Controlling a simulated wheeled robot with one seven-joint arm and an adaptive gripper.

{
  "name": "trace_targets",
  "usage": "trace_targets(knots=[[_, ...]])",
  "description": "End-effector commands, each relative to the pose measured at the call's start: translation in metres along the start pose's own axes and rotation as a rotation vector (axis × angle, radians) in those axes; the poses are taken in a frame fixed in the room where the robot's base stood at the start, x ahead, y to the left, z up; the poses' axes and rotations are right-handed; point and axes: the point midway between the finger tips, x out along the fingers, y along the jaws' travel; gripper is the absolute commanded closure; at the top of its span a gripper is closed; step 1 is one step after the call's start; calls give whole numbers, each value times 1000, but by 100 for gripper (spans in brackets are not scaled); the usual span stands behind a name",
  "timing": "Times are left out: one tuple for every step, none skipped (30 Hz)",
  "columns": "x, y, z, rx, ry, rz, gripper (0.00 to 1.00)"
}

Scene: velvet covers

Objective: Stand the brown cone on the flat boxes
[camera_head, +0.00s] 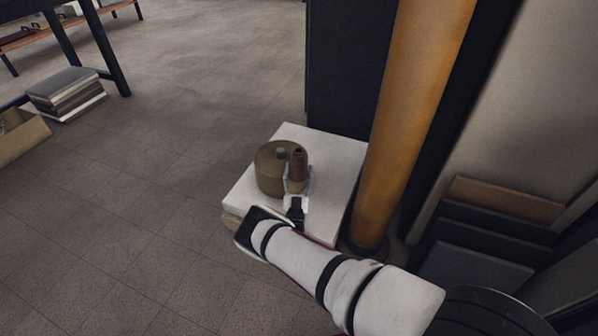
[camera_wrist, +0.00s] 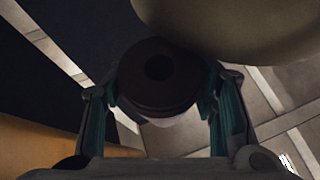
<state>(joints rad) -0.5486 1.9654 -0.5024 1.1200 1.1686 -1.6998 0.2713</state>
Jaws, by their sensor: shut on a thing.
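The brown cone (camera_head: 300,166) is upright between the fingers of my gripper (camera_head: 297,182), at the right of an olive round tin (camera_head: 270,172). In the wrist view the dark round end of the cone (camera_wrist: 157,75) faces me, with a finger of my gripper (camera_wrist: 160,105) on each side. My gripper is shut on it. A pale flat stack (camera_head: 325,141), white on top, lies under the tin and the cone in the head view. I cannot tell whether the cone's base touches it. Part of the tin (camera_wrist: 235,25) fills the upper right of the wrist view.
An orange pillar (camera_head: 415,120) stands close at the right of the white-topped stack. A dark panel (camera_head: 345,70) is behind it. Brown and dark boards (camera_head: 490,215) lean at the right. Another flat stack (camera_head: 66,92) sits on the floor by a table leg.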

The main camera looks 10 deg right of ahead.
Motion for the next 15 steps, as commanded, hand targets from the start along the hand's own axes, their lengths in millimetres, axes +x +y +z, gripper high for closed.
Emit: trace_targets(knots=[[-2,1,2,-1,-3,0,76],[-2,1,3,-1,-3,0,76],[-3,1,4,-1,-4,0,76],[-3,1,5,-1,-5,0,76],[-3,1,5,-1,-5,0,76],[-4,1,5,-2,-7,0,76],[-4,1,6,-2,-8,0,43],[-4,1,6,-2,-9,0,36],[-4,1,6,-3,-10,0,27],[-4,1,6,-3,-10,0,27],[-5,1,6,-3,-11,-1,27],[-5,1,7,-3,-12,-1,27],[-5,1,7,-3,-13,-1,27],[-5,1,7,-3,-13,-2,27],[-6,1,7,-3,-14,-2,27]])
